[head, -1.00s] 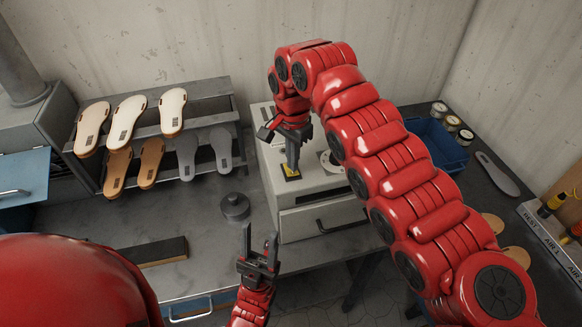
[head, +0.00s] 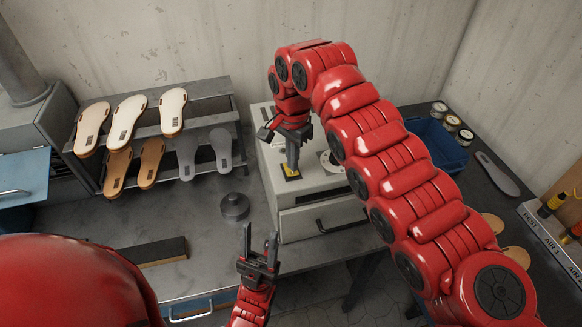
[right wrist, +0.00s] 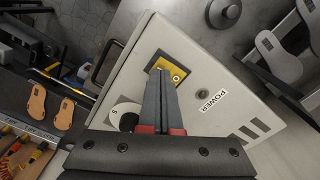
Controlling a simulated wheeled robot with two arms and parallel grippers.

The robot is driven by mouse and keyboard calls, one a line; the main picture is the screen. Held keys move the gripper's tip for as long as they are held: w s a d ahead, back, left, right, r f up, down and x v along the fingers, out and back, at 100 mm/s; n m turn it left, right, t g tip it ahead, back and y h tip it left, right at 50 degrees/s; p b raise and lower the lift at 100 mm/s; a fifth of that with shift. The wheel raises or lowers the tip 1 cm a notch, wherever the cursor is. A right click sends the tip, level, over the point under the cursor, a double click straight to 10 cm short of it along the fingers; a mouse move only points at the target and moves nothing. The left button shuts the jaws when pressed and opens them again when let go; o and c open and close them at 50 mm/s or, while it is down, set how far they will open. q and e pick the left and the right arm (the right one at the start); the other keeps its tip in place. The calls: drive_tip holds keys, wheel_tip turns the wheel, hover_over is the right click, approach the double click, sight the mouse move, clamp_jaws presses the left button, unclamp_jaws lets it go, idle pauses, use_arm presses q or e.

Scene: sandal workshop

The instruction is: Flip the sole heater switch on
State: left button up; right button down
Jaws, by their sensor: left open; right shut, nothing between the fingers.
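The sole heater (head: 310,188) is a pale grey box with a drawer-like front and a dark handle. Its switch plate (head: 290,173) is yellow and sits on the top face; it also shows in the right wrist view (right wrist: 178,72), near a "POWER" label. My right gripper (head: 292,168) is shut and empty, pointing down with its tips at the yellow plate. The fingers cover part of the switch, so its position cannot be told, nor whether the tips touch it. My left gripper (head: 261,240) is open and empty, in front of the bench, left of the heater's front.
A rack (head: 190,128) of sandal soles stands left of the heater. A dark round weight (head: 235,206) and a dark bar (head: 160,251) lie on the bench. A blue bin (head: 437,142) and several small tins are at the right. A round dial (right wrist: 124,114) sits near the switch.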

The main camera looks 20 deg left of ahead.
sight(292, 173)
drive_tip(key=shift+f+b, duration=0.8)
drive_tip(key=shift+f, duration=0.15)
drive_tip(key=shift+r, duration=0.15)
idle(0.3)
drive_tip(key=shift+r+p, duration=1.3)
drive_tip(key=shift+r, duration=2.1)
